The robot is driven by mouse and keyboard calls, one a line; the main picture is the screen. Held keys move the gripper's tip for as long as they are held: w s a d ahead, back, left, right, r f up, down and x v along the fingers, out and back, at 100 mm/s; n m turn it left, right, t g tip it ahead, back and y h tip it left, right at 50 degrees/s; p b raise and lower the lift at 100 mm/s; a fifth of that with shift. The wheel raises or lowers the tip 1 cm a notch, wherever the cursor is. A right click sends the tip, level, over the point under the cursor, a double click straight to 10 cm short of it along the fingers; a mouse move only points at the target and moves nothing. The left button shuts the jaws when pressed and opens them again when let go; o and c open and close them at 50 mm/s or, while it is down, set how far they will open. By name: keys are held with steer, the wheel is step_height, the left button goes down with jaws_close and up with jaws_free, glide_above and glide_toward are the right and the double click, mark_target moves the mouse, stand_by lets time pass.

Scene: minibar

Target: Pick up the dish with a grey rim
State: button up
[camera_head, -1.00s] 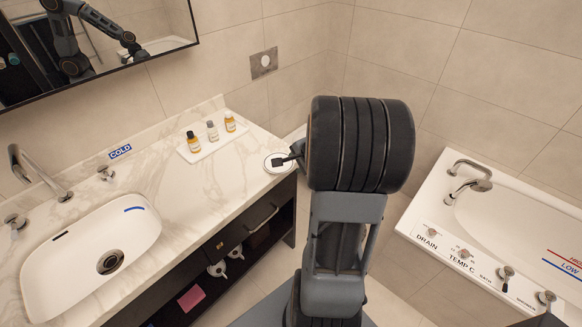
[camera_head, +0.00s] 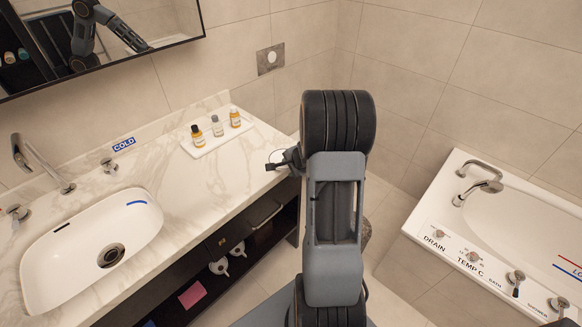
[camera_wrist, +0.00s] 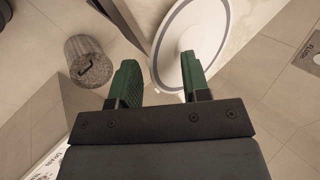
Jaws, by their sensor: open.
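The round white dish with a grey rim (camera_wrist: 206,32) lies at the far right end of the marble counter. In the head view the dish (camera_head: 276,156) is partly hidden by my gripper (camera_head: 281,163). In the wrist view my gripper (camera_wrist: 159,62) is open, with two green fingers pointing towards the dish. The dish's near edge shows between the fingertips. The right finger overlaps the dish in the picture, and the left finger is outside its rim. Nothing is held. I cannot tell whether either finger touches the dish.
A white tray (camera_head: 197,151) with several small bottles stands on the counter (camera_head: 170,180), left of the dish. A sink (camera_head: 60,262) is further left. A speckled bin (camera_wrist: 92,70) stands on the floor beyond the counter's end. A bathtub (camera_head: 520,220) is at the right.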

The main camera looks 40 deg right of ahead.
steer(key=shift+c, duration=0.3)
jaws_close()
steer(key=shift+s+f, duration=0.1)
steer(key=shift+s+a+b, duration=0.3)
steer(key=shift+b, duration=0.05)
steer(key=shift+s+a, duration=0.45)
steer(key=shift+s, duration=0.1)
steer(key=shift+o, duration=0.4)
jaws_free()
steer(key=shift+d, duration=0.1)
steer(key=shift+r, duration=0.2)
